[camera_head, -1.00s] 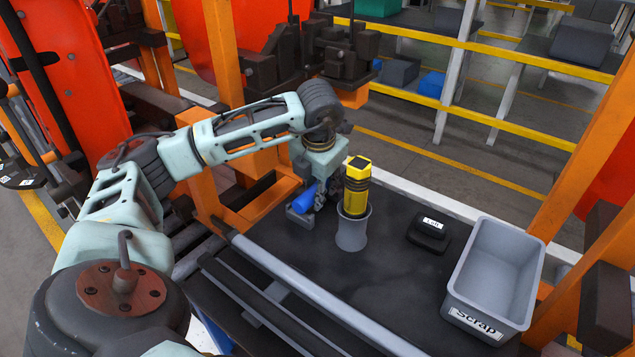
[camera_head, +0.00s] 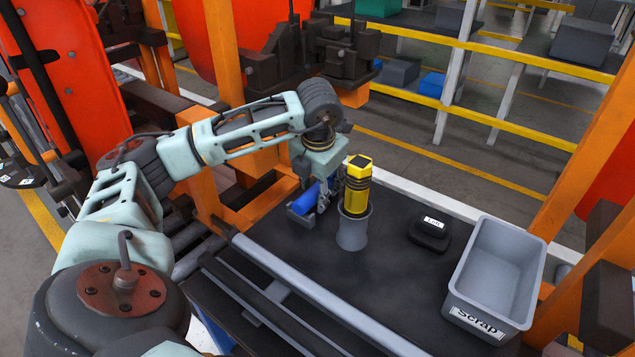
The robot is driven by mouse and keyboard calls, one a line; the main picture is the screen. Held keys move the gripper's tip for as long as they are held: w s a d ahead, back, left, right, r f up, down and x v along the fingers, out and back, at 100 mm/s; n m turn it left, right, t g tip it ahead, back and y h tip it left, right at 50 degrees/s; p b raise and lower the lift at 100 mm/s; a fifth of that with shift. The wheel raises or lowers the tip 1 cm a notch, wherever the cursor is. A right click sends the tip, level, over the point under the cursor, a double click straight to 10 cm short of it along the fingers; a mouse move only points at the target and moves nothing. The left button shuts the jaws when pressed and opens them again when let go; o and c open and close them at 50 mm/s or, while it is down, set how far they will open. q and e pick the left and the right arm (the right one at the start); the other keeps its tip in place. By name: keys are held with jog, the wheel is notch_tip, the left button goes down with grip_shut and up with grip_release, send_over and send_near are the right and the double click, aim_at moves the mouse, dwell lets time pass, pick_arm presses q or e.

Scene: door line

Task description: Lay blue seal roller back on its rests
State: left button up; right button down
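The blue seal roller (camera_head: 306,202) is at the left end of the dark bench top, lying at a slant. A small grey holder (camera_head: 298,218), which looks like its rests, is at its near left end. My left gripper (camera_head: 324,200) points down at the roller's right part, with a finger in front of it. The finger gap is too small and too hidden to tell whether it grips. Whether the roller sits fully in the rests is also unclear. My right gripper is out of view.
A yellow and black cylinder (camera_head: 356,190) stands in a grey cup (camera_head: 353,234) close right of the gripper. A black labelled block (camera_head: 430,232) and a grey Scrap bin (camera_head: 486,313) are farther right. A grey rail (camera_head: 310,290) runs along the bench front.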

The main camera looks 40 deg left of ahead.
pick_arm(q)
jog(key=shift+d, duration=0.1)
jog(key=v, duration=1.2)
dwell(0.4)
